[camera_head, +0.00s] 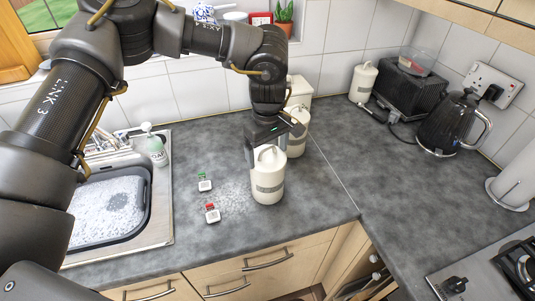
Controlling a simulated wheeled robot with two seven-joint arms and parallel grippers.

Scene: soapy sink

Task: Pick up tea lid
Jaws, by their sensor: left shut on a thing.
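A cream canister (267,184) with a grey label stands upright near the front edge of the counter. Its cream lid (269,158) with a looped handle is on top or just over the rim; I cannot tell if there is a gap. My left gripper (268,151) reaches down from above and is shut on this lid, with a finger on each side. The label's writing is too small to read. My right gripper is not in view.
A second cream canister (299,132) stands close behind. Another cream canister (362,82), a black toaster (409,92) and a black kettle (450,124) stand at the right back. Two small tagged items (212,213) lie left of the front canister. A soapy sink (108,207) is at left.

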